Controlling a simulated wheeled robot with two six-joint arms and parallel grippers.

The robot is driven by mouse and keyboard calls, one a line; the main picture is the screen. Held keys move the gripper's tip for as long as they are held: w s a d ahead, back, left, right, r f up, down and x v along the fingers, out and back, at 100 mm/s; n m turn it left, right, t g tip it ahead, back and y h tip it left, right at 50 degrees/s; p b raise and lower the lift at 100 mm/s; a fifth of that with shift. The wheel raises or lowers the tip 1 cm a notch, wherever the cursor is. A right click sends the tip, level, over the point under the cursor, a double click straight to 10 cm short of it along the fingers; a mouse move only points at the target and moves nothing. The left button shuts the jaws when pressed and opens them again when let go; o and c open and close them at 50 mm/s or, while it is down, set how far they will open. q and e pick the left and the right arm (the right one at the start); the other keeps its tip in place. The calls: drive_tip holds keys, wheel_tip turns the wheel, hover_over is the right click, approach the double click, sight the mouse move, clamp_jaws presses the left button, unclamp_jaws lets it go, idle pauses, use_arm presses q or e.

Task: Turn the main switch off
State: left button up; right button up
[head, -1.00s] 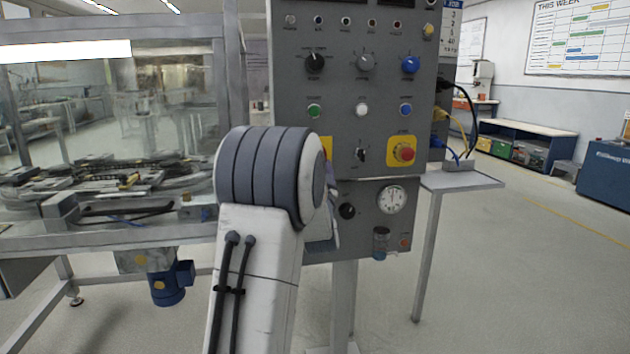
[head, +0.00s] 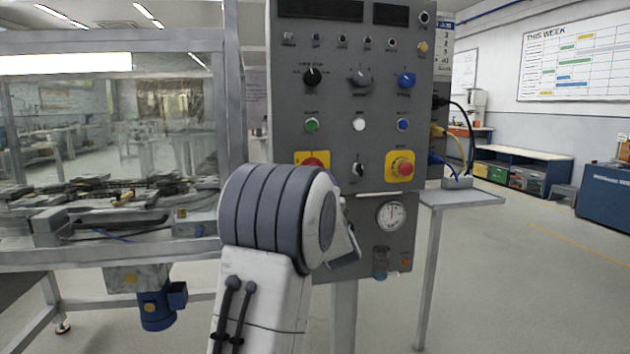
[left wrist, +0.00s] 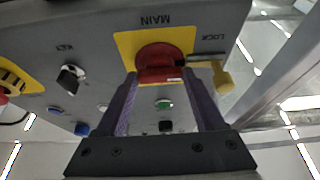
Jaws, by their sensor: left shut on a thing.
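The main switch (head: 313,159) is a red rotary knob on a yellow plate on the grey control panel. In the head view my left arm covers its lower part. In the left wrist view, which is upside down, the red knob (left wrist: 160,60) sits under the word MAIN. My left gripper (left wrist: 160,79) is shut on this knob, a purple-grey finger on each side. A yellow lock tab (left wrist: 222,76) sits beside it under the word LOCK. In the head view my left gripper's fingers are hidden behind the arm. My right gripper is not in view.
The panel (head: 380,145) also carries a red stop button (head: 402,168) on yellow, a small black selector (head: 359,172), several knobs and buttons, and a gauge (head: 391,215). A glazed machine (head: 110,165) stands at left, a small side table (head: 465,197) at right.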

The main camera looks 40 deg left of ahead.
use_arm(q)
drive_tip(key=o, duration=1.4)
drive_tip(key=shift+w, duration=0.1)
drive_tip(key=v, duration=1)
drive_tip(key=shift+d+f, duration=0.1)
drive_tip(key=shift+d, duration=0.1)
